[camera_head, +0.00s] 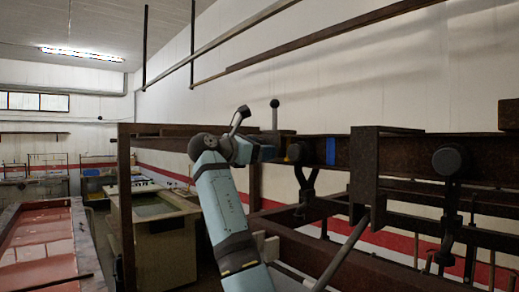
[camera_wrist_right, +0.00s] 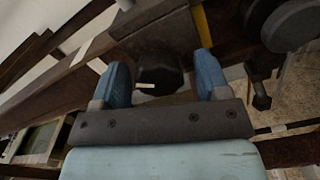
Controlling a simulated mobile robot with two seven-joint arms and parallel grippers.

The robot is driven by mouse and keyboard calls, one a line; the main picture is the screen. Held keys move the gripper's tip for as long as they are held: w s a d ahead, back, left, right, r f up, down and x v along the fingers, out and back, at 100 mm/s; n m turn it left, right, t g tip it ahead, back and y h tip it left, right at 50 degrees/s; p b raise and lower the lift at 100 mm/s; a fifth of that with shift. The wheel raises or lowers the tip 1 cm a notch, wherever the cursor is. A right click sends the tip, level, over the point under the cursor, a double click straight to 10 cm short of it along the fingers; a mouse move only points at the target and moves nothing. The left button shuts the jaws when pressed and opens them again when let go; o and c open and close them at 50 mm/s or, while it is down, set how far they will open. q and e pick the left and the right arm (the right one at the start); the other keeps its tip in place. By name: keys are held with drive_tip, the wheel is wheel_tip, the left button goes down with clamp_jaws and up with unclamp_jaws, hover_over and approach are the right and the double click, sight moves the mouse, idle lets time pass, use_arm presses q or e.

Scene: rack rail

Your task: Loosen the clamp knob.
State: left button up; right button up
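A dark faceted knob with a small white mark (camera_wrist_right: 158,72) sits between the two blue fingers of my right gripper (camera_wrist_right: 165,82) in the right wrist view. The fingers are open, with a narrow gap visible on each side of the knob. In the head view, my right gripper (camera_head: 267,153) is at the dark rail in the middle, its near finger side-on beside a dark rounded knob (camera_head: 297,152). Contact and exact depth cannot be told there. My left gripper is not in view.
The dark steel rail (camera_head: 410,155) runs right, with a blue patch (camera_head: 330,150) on it. A larger round black knob (camera_head: 450,160) and an upright post (camera_head: 364,165) stand further right. A bench (camera_head: 160,225) is behind at left, a reddish table (camera_head: 40,245) at far left.

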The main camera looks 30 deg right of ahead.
drive_tip(key=s+a+b, duration=0.1)
drive_tip(key=a+b, duration=0.3)
drive_tip(key=a, duration=0.9)
drive_tip(key=shift+a, duration=0.4)
drive_tip(key=shift+f, duration=0.1)
